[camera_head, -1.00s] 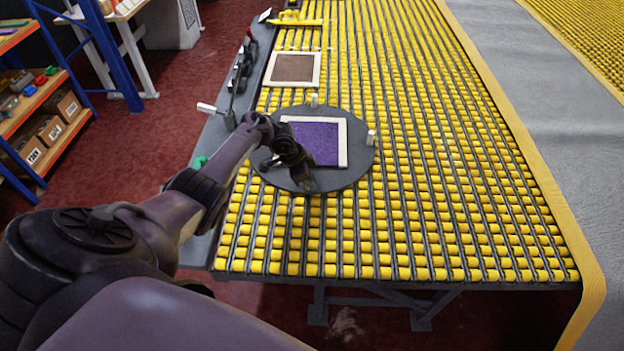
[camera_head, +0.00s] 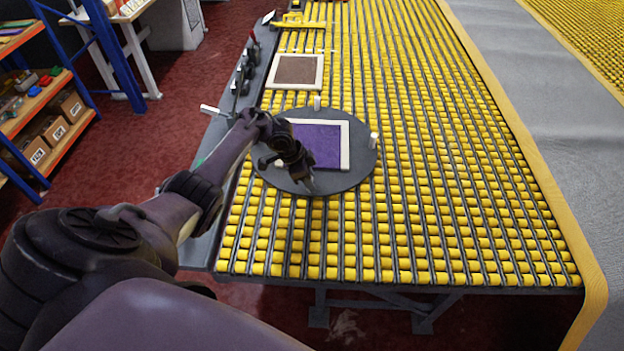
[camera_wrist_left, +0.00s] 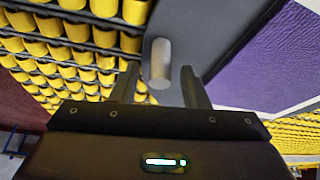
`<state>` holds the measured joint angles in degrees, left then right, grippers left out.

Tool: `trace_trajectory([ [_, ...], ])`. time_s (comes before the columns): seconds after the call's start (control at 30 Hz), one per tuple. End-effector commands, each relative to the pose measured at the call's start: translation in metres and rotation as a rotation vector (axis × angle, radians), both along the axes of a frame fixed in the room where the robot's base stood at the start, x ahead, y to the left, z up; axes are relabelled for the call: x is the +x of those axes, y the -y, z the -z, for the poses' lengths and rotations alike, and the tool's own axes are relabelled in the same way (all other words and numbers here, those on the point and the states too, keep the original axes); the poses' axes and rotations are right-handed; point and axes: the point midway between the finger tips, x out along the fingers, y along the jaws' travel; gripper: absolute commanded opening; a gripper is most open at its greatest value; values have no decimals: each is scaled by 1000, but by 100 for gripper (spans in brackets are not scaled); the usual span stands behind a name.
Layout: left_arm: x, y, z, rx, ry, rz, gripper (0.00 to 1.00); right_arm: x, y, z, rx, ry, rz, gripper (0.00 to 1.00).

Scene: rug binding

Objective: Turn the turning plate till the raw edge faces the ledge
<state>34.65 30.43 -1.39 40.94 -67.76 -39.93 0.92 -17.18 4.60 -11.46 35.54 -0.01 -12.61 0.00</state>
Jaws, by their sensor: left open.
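The turning plate (camera_head: 345,182) is a dark grey disc on the yellow rollers, with short pale pegs such as one at its far side (camera_head: 317,102) and one at its right (camera_head: 373,140). A purple rug piece (camera_head: 322,143) lies on it, with cream binding along its far and right sides; the near side shows no cream, and my arm hides much of the left side. My left gripper (camera_head: 308,186) is open over the plate's near edge. In the left wrist view a pale peg (camera_wrist_left: 160,62) shows between its fingers (camera_wrist_left: 163,88), apparently not gripped. My right gripper is out of view.
The grey ledge (camera_head: 212,165) runs along the table's left side, with a white-handled lever (camera_head: 212,110). A brown piece with a cream border (camera_head: 298,70) lies beyond the plate. Open rollers (camera_head: 450,180) spread to the right.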

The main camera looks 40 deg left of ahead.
Motion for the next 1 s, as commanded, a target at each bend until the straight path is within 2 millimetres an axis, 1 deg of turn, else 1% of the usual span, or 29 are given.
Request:
trace_trajectory([
  [0.03, -2, -5, -10, 5, 2, 1, 41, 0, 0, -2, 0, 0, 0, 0],
  [0.1, -5, -8, -21, 4, 3, 0, 41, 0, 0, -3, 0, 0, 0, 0],
  [0.2, -9, -12, -35, 4, 2, -1, 41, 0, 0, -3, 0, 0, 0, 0],
  [0.33, -13, -15, -47, 3, 1, 1, 41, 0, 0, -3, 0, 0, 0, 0],
  [0.47, -15, -16, -51, 1, -1, 0, 41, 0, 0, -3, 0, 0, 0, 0],
  [1.0, -15, -16, -51, 1, -1, 0, 41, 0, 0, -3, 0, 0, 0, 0],
])
